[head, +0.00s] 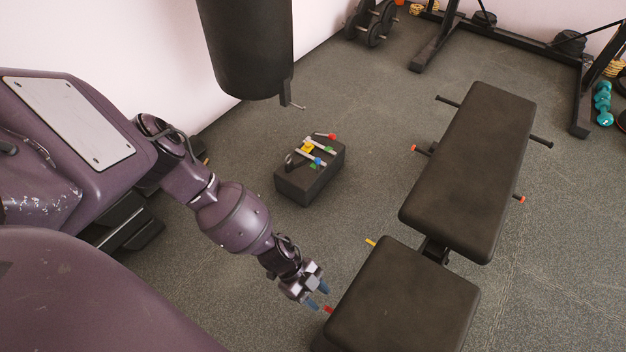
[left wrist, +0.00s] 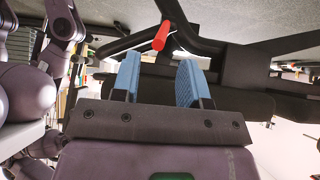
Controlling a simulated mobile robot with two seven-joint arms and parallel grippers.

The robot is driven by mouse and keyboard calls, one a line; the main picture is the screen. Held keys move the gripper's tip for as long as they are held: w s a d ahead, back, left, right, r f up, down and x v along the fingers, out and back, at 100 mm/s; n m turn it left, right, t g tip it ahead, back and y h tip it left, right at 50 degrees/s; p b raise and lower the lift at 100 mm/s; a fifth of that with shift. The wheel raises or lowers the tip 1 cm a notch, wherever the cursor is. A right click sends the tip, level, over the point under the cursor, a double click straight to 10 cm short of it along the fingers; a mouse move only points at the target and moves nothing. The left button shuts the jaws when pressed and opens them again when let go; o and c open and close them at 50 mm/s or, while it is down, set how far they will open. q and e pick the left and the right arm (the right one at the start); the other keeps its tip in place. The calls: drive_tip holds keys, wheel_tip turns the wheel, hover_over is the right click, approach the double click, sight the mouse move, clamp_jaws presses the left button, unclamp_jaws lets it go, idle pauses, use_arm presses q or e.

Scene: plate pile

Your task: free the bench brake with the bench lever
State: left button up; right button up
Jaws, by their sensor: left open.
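The black padded bench has a seat (head: 405,300) and a long backrest (head: 475,165). A red-tipped lever (head: 328,309) sticks out from the seat's left side. In the left wrist view, the red tip (left wrist: 162,35) is ahead of the fingers, with a dark bench frame behind it. My left gripper (head: 318,296) is open and empty, its blue fingertips just beside the red tip. They appear apart from it. A yellow-tipped part (head: 370,242) also shows at the seat's far left corner. I cannot tell which part is the brake. My right gripper is not in view.
A black box (head: 312,180) with several coloured clamp-like items on top stands on the floor left of the bench. A punching bag (head: 248,45) hangs behind it. Teal dumbbells (head: 603,103) lie at the far right. The floor between box and bench is clear.

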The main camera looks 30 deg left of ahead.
sight(328, 307)
use_arm(q)
drive_tip(key=shift+b+x, duration=0.3)
drive_tip(key=shift+x, duration=0.6)
drive_tip(key=shift+d+f, duration=0.1)
drive_tip(key=shift+f, duration=0.15)
drive_tip(key=shift+b+x, duration=0.4)
drive_tip(key=shift+x, duration=1.2)
drive_tip(key=shift+d+f, duration=0.3)
drive_tip(key=shift+d, duration=0.1)
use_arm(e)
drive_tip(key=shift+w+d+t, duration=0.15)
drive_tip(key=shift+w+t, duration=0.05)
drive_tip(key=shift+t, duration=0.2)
use_arm(q)
drive_tip(key=shift+r, duration=0.1)
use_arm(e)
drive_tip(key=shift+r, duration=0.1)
use_arm(q)
clamp_jaws()
drive_tip(key=shift+d, duration=0.1)
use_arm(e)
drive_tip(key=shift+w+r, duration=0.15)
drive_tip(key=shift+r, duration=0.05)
